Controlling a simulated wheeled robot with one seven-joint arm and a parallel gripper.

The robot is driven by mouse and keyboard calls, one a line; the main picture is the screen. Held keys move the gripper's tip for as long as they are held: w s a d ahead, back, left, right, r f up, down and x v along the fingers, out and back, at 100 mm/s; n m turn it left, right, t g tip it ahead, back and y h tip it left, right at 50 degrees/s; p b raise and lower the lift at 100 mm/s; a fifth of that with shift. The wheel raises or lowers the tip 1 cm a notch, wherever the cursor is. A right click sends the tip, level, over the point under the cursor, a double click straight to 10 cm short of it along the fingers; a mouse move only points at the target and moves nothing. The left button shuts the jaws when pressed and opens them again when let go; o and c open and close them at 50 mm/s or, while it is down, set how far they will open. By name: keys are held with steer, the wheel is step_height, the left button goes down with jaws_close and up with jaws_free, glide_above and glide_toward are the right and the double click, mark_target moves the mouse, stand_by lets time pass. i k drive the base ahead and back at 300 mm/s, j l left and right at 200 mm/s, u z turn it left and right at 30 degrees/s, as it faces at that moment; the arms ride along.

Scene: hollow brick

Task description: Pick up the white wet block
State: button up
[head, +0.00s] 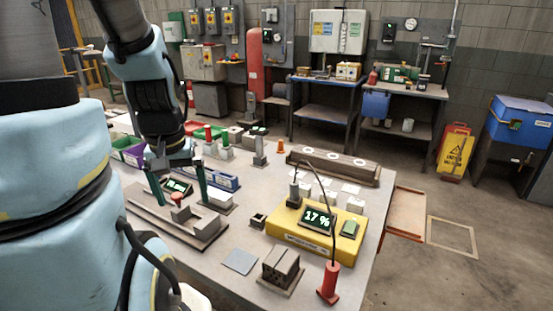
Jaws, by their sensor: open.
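My gripper (181,200) hangs over the left part of the table, open, its two dark green fingers pointing down and apart. No block shows between the fingers. Several small white blocks stand behind the yellow moisture meter, among them one block (355,205) at the right and one block (331,197) left of it. I cannot tell from their look which is wet. The white blocks are well to the right of my gripper.
A grey fixture with a red knob (176,199) lies below my gripper. A long wooden rack (334,168) lies behind the white blocks. The grey table (224,292) has bare room at its front.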

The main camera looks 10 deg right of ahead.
mark_target(332, 197)
steer(key=k+j+u, duration=0.1)
steer(key=k, duration=0.8)
steer(key=k+l+u, duration=0.25)
steer(key=k+l, duration=0.45)
steer(key=l+u, duration=0.2)
steer(key=l, duration=1.35)
steer(key=i+l, duration=0.2)
steer(key=i+j, duration=0.15)
steer(key=i, duration=0.1)
